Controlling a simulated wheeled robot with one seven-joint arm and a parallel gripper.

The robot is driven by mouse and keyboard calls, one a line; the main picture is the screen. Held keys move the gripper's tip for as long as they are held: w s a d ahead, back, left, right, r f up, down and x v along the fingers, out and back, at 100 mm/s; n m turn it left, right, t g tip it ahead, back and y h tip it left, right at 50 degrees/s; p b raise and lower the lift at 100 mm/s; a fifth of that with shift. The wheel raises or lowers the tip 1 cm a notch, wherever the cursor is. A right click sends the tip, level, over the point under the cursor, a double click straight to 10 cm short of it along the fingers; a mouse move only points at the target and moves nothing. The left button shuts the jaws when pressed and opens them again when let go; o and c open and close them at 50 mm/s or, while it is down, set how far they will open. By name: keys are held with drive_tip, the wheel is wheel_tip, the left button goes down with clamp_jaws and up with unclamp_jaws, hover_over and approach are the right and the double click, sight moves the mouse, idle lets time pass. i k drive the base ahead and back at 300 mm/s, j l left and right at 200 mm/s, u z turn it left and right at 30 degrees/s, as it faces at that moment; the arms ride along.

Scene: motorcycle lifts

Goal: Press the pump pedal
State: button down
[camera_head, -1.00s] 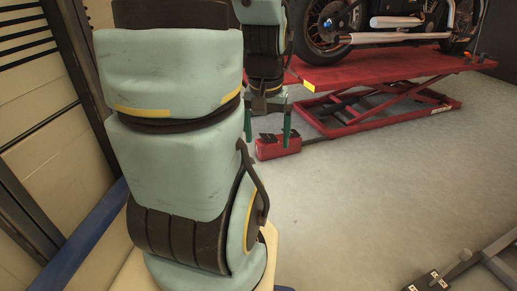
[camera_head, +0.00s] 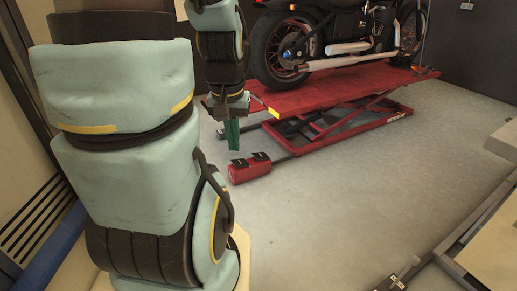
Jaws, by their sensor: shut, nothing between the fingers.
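The pump pedal unit (camera_head: 250,172) is a small red box with two black pads on top. It sits on the floor in front of the red motorcycle lift (camera_head: 352,122), joined to it by a bar or hose. My gripper (camera_head: 233,149) points down with its green fingers together and empty. In the picture its fingertips are just above and left of the pedal's left pad. I cannot tell the exact depth or whether they touch. My arm covers much of the left side.
A black motorcycle (camera_head: 335,42) stands on the raised red lift platform behind the pedal. A metal frame (camera_head: 470,222) lies at the right with a pale box-like thing on it. The grey floor between is clear. A wall with slatted vents is at the left.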

sight(257, 155)
drive_tip(key=i+u, duration=0.1)
drive_tip(key=u, duration=0.35)
drive_tip(key=i+l+u, duration=0.65)
drive_tip(key=i+l, duration=0.55)
drive_tip(key=l, duration=0.3)
drive_tip(key=i+l+u, duration=0.1)
drive_tip(key=i+l, duration=0.2)
drive_tip(key=l, duration=0.15)
drive_tip(key=i+l, duration=0.3)
drive_tip(key=l+u, duration=0.05)
drive_tip(key=l, duration=0.05)
